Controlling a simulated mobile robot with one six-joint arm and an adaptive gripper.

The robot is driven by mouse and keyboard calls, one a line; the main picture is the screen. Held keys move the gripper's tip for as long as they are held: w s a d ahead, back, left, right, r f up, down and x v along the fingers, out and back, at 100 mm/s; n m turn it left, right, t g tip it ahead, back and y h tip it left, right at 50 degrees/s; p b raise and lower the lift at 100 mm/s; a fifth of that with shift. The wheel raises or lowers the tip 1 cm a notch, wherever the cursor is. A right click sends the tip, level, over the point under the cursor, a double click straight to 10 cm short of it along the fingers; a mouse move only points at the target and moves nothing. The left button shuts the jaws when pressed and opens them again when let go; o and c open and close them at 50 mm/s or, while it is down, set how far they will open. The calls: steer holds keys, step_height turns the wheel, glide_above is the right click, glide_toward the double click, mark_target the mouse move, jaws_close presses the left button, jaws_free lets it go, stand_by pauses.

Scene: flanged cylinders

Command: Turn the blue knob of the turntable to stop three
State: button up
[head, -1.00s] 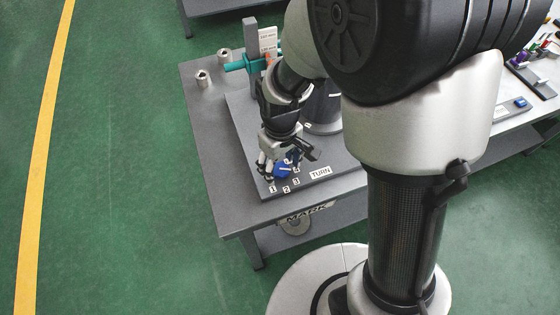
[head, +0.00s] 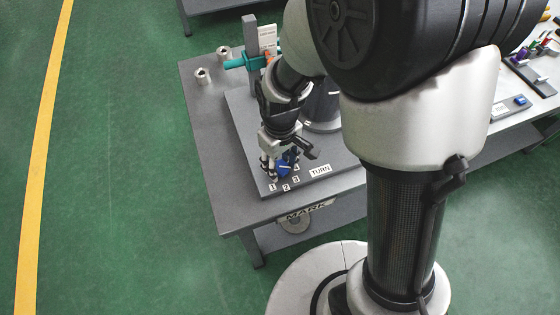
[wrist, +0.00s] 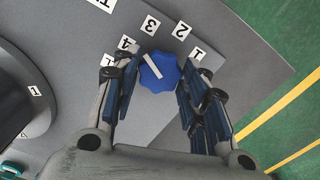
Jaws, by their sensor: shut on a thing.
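The blue knob (wrist: 158,73) of the turntable sits between the fingers of my gripper (wrist: 160,80) in the wrist view. The fingers are shut on its two sides. A white line on the knob's top points up and left in that view, between the labels 3 (wrist: 150,25) and 4 (wrist: 127,44). Labels 2 (wrist: 181,31) and 1 (wrist: 197,54) lie to the right. In the head view the knob (head: 284,169) is partly hidden by my gripper, beside the TURN label (head: 320,171).
The knob stands near the front corner of a grey plate (head: 244,118) on the grey table (head: 226,205). A dark round body (head: 322,107) stands behind.

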mark_target(280, 166)
steer(key=shift+r+m+p, duration=0.1)
steer(key=shift+m+p, duration=0.4)
steer(key=shift+m, duration=1.4)
steer(key=o, duration=1)
steer(key=shift+o, duration=0.2)
step_height(280, 166, up, 12)
